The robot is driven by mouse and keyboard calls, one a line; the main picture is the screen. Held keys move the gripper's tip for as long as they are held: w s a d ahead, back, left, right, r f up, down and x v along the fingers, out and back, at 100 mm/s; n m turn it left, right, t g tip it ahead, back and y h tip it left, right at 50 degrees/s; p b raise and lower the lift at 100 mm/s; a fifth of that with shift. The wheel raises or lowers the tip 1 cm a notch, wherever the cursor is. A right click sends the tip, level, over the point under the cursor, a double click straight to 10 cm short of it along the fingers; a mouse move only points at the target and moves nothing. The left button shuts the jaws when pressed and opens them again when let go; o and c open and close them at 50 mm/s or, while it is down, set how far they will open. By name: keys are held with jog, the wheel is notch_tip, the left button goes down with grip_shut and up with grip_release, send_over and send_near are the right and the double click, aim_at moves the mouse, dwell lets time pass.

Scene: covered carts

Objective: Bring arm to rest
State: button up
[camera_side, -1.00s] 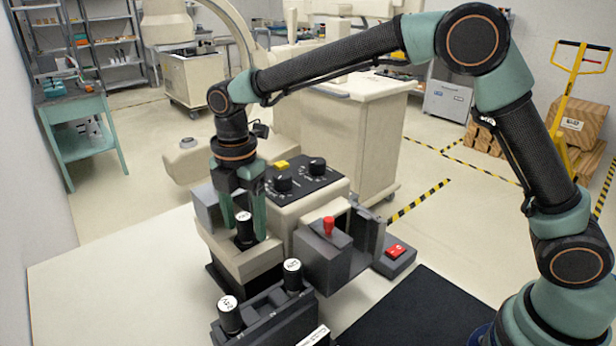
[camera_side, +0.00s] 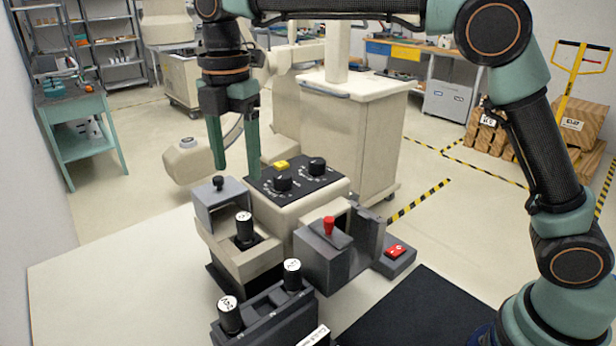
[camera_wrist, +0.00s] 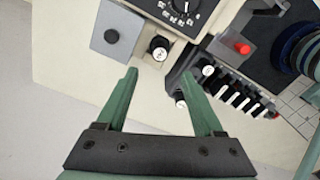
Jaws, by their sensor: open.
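My gripper (camera_side: 233,172) is open and empty, with its green fingers pointing down above the beige machine (camera_side: 252,262). It also shows in the wrist view (camera_wrist: 165,98). A black vial with a white cap (camera_side: 244,229) stands upright in the machine's well, below and apart from the fingers; its cap shows in the wrist view (camera_wrist: 160,50). A grey cover with a black knob (camera_side: 219,196) sits behind the well, which is uncovered. Two more white-capped vials, a near one (camera_side: 230,315) and a farther one (camera_side: 291,273), stand in the dark rack (camera_side: 265,318).
The machine has a dial panel (camera_side: 297,178) with a yellow button (camera_side: 281,164). Right of it are a grey box with a red-knobbed lever (camera_side: 329,226) and a red switch (camera_side: 396,250). A black mat (camera_side: 425,310) lies at front right. The table's left side (camera_side: 110,270) is clear.

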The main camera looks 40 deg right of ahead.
jog(key=shift+d, duration=0.1)
jog(key=s+d+r+m+t, duration=0.1)
jog(key=s+d+m+t, duration=0.15)
jog(key=d+m, duration=0.35)
jog(key=s+d+r+m+t, duration=0.1)
jog(key=s+d+r+m, duration=0.1)
jog(key=s+d+m, duration=0.3)
jog(key=s+d+f+m+t, duration=0.2)
jog(key=s+d+f+m, duration=0.4)
jog(key=m, duration=0.5)
jog(key=s+d, duration=0.2)
jog(key=d, duration=0.1)
jog(key=shift+d+m, duration=0.2)
jog(key=shift+m, duration=0.1)
jog(key=shift+c, duration=0.3)
